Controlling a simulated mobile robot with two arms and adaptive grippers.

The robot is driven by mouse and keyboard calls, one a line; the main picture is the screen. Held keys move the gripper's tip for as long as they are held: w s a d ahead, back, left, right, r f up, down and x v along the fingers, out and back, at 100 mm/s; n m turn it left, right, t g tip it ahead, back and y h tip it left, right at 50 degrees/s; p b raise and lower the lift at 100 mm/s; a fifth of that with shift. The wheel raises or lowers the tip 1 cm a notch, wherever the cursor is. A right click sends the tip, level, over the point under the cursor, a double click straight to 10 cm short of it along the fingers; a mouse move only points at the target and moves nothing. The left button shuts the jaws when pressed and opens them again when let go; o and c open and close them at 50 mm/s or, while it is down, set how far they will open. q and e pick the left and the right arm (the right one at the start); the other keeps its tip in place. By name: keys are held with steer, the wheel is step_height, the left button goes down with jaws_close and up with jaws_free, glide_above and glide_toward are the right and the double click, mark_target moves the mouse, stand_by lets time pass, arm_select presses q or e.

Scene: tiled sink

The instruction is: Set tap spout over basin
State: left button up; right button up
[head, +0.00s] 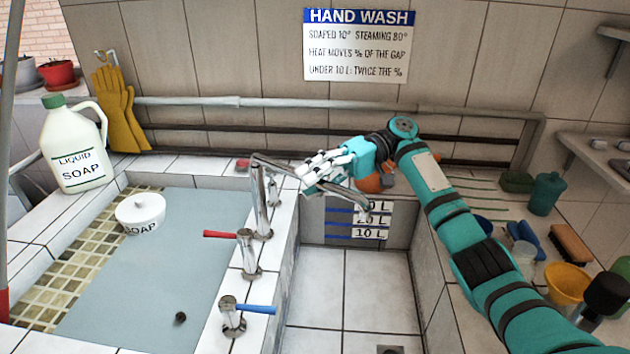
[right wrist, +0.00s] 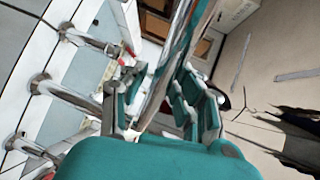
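The chrome tap (head: 262,205) stands on the tiled ledge between the two basins. Its spout (head: 278,166) reaches right, and its tip (head: 364,204) hangs over the empty right basin (head: 345,285), in front of the level marks. My right gripper (head: 318,172) is at the middle of the spout. In the right wrist view the spout (right wrist: 166,78) runs between the fingers of my right gripper (right wrist: 160,100), which stand apart on either side with gaps visible. Contact is not clear. The left basin (head: 150,270) holds grey-blue water. My left gripper is not in view.
Red (head: 220,234) and blue (head: 256,309) tap levers stand on the ledge. Brushes and a yellow cup (head: 566,284) crowd the right counter. A rail (head: 220,102) crosses the back wall.

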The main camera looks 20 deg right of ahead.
steer(key=shift+o, duration=1.1)
steer(key=v, duration=0.7)
steer(key=shift+d, duration=0.25)
steer(key=shift+r, duration=0.1)
